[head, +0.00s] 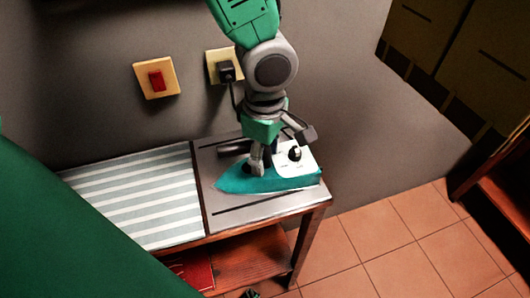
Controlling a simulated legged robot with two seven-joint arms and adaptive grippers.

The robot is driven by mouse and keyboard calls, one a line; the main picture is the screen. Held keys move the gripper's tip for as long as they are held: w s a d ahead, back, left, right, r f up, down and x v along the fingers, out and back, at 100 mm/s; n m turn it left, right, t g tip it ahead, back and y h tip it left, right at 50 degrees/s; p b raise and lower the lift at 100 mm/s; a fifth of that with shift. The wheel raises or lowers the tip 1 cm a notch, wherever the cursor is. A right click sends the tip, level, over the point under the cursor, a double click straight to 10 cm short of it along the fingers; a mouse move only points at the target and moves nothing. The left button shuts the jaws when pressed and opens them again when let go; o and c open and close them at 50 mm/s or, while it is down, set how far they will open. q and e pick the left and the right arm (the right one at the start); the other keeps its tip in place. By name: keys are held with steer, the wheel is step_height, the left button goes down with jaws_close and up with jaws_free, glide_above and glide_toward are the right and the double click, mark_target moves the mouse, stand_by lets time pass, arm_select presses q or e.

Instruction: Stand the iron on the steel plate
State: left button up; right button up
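The teal and white iron (240,182) lies on the steel plate (220,214), its pointed tip to the left and its white rear with a dark knob to the right. The plate covers the right part of a small wooden table. My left gripper (280,148) is directly above the iron, pointing down, with its fingers spread apart. One finger reaches down against or just in front of the iron's middle; the other is out to the right above the white rear. The iron's handle is mostly hidden by the gripper. My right gripper is not recognisable in view.
A striped cloth (135,198) covers the table's left part. A plugged wall socket (214,57) with a hanging cord and a red switch (156,80) are on the wall behind. A red item (196,272) lies on the lower shelf. The tiled floor (400,240) at right is clear.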

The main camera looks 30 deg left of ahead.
arm_select(q)
steer(key=shift+d, duration=0.15)
steer(key=shift+r, duration=0.15)
step_height(320, 180, up, 11)
steer(key=p, duration=0.2)
steer(key=shift+r+p, duration=0.15)
steer(key=shift+p, duration=0.2)
steer(key=shift+r, duration=0.4)
steer(key=shift+f, duration=0.1)
